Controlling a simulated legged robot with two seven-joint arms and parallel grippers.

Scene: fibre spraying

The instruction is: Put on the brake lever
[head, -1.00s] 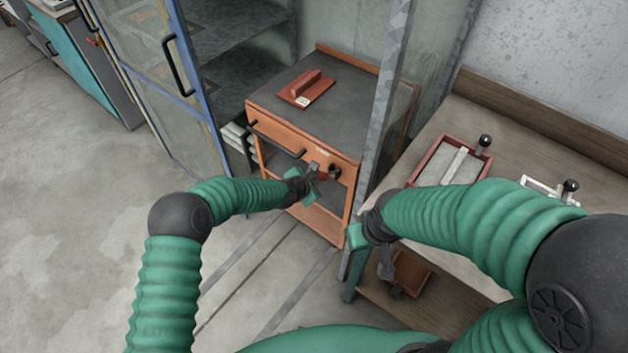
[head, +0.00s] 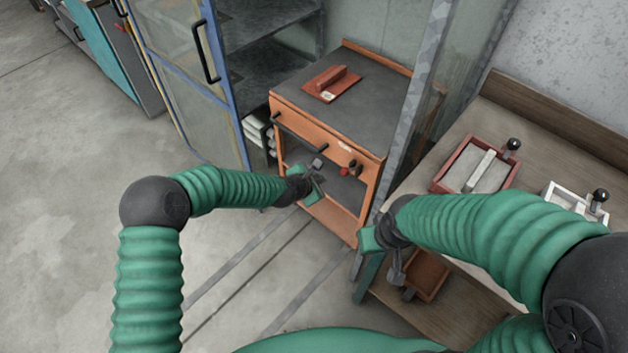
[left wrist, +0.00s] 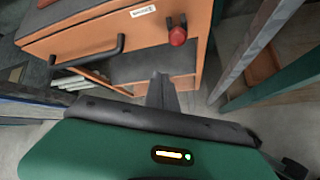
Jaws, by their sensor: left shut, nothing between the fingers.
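The brake lever is a short dark lever with a red knob (head: 344,171) on the right front of the orange cart (head: 310,137). The red knob also shows in the left wrist view (left wrist: 178,36), with a dark stem above it. My left gripper (head: 318,165) is shut and empty, just left of the knob and apart from it. In the left wrist view its fingers (left wrist: 160,88) lie below and left of the knob. My right gripper (head: 397,272) hangs by the workbench, pointing down; its finger gap is too small to tell.
The cart has a black front handle (head: 300,132) and a red-brown trowel-like tool (head: 332,85) on top. A metal post (head: 412,110) stands right of it. The wooden workbench (head: 455,130) holds framed moulds. An open blue-framed door (head: 200,100) is at left; floor in front is clear.

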